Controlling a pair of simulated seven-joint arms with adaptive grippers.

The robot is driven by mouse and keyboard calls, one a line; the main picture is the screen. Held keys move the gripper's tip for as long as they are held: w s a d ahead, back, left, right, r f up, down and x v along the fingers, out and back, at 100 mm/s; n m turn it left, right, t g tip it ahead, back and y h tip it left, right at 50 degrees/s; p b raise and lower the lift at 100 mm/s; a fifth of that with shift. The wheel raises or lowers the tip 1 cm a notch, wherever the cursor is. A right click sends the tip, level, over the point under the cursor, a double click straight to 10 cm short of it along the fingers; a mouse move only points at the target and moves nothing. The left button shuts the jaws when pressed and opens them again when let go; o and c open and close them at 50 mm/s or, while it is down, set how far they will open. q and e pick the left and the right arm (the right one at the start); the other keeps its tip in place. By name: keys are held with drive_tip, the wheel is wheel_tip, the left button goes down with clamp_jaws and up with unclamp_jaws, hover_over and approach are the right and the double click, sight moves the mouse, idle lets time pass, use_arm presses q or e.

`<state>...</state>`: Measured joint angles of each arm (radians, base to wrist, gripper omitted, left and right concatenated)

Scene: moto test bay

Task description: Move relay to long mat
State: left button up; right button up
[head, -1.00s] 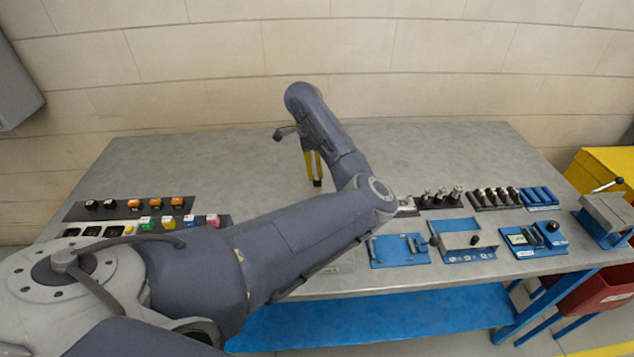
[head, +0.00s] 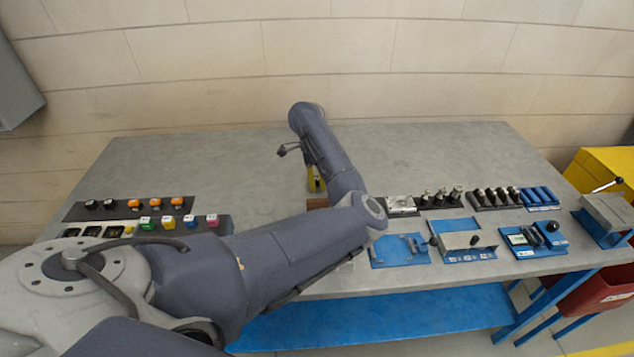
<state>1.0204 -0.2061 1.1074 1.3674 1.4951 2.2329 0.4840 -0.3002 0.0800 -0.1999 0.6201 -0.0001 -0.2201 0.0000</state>
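A long dark mat (head: 120,211) lies at the left of the bench, with black knobbed pieces (head: 109,204) and orange-topped pieces (head: 155,203) on it. In front of it, a dark tray (head: 226,225) holds small coloured blocks, including a green one (head: 147,223) and a pink one (head: 212,221). I cannot tell which piece is the relay. My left gripper (head: 315,184) points down over mid-bench, right of the mat and blocks. Its yellow fingers are partly hidden by my arm, so its opening is unclear. My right gripper is out of view.
A brown item (head: 318,203) shows partly behind my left arm. Blue fixtures (head: 398,250) and holders with dark cylindrical parts (head: 440,198) line the right side. A lever device (head: 605,212) stands at the right edge. The back of the bench is clear.

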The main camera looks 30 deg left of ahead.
use_arm(q)
clamp_jaws()
drive_tip(key=shift+r, duration=0.15)
